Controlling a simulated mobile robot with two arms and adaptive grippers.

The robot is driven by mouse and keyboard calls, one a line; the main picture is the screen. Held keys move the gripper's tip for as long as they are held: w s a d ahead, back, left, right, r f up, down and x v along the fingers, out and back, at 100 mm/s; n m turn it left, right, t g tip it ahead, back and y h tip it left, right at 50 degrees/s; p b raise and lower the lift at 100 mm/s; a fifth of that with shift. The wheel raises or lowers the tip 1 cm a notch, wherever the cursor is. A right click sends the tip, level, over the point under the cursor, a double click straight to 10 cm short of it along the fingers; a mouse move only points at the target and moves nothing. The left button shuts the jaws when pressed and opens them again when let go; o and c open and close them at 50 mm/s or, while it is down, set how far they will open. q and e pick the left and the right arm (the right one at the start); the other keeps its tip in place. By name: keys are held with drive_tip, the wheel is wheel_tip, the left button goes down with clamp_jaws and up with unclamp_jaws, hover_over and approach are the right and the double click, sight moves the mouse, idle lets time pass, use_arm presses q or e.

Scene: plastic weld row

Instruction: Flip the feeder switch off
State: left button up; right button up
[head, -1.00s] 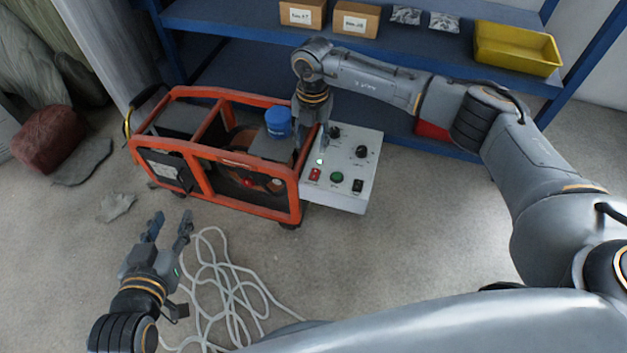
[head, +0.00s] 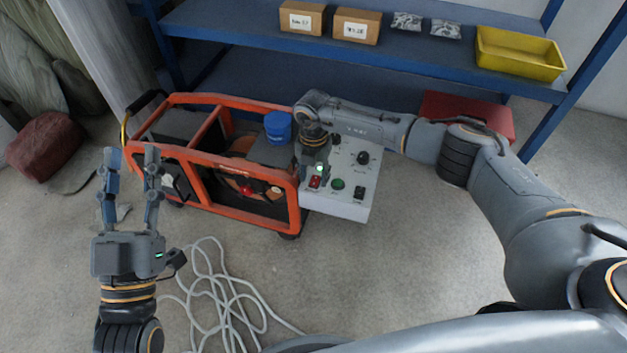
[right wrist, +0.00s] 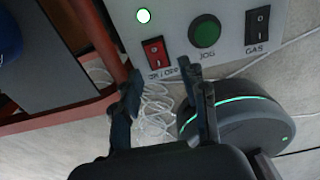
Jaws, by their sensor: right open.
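The control panel (head: 343,205) is a pale grey box on the right end of an orange-framed machine (head: 222,217). A red rocker switch (head: 314,182) sits at its near left edge; in the right wrist view, the red rocker (right wrist: 157,56) has an ON/OFF-type label under it. A lamp (right wrist: 144,15) beside it is lit. My right gripper (right wrist: 162,80) is open and empty, its fingertips framing the red rocker's lower edge; contact cannot be told. In the head view, my right gripper (head: 312,168) hangs over the panel's left side. My left gripper (head: 130,155) is open and empty, left of the machine.
A green JOG button (right wrist: 204,33) and a black GAS rocker (right wrist: 257,27) sit right of the red one. A blue cap (head: 278,126) stands on the machine. White cable (head: 225,300) lies on the floor. A blue shelf (head: 250,45) stands behind.

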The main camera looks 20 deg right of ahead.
drive_tip(key=shift+f, duration=0.85)
use_arm(q)
drive_tip(key=shift+s+r+t, duration=0.8)
drive_tip(key=shift+r+t, duration=0.1)
drive_tip(key=shift+r, duration=0.2)
use_arm(e)
drive_tip(key=shift+c, duration=0.3)
